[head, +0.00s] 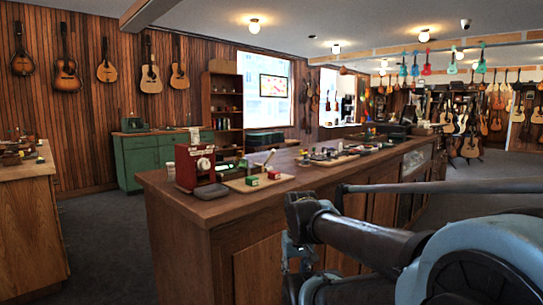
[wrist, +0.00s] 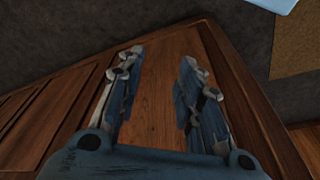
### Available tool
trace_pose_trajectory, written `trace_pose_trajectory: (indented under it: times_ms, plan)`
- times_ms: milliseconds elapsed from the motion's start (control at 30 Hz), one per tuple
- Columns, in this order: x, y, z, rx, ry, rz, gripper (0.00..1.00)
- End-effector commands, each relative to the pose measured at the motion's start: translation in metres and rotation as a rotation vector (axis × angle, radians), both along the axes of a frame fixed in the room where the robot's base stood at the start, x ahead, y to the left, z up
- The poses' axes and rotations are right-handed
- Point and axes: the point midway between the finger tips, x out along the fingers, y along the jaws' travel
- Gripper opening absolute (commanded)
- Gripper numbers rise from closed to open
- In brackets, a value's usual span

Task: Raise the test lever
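A red device (head: 195,168) with a pale round dial on its face stands on the near left end of the wooden counter (head: 160,183). It is the likely bearer of the test lever, but I cannot make out a lever on it for certain. My gripper (wrist: 162,56) is open and empty in the wrist view, its two fingers well apart over a brown wooden panel. In the head view, my arm reaches in from the right. Its end is low in front of the counter's side, below the top and right of the red device, apart from it.
Beside the red device lies a tray (head: 238,185) with small green and red boxes (head: 252,180). More trays and small items line the counter farther back. Another wooden counter (head: 30,220) stands at left, with dark floor (head: 105,245) free between. A green cabinet (head: 142,160) is behind.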

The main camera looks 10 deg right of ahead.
Motion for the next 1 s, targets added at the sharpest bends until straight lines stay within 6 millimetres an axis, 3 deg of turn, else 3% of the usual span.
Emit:
trace_pose_trajectory:
  times_ms: [100,167,267,467,700,1000]
  plan:
    - [0.000,0.000,0.001,0.000,0.000,0.000,0.39]
    - [-0.006,0.000,0.009,0.002,-0.011,0.002,0.39]
    - [0.004,0.001,0.026,0.008,-0.013,0.016,0.39]
    - [0.054,0.005,0.100,0.033,-0.019,0.079,0.39]
    - [0.129,0.004,0.199,0.071,-0.037,0.171,0.39]
    - [0.222,-0.007,0.306,0.111,-0.071,0.279,0.39]
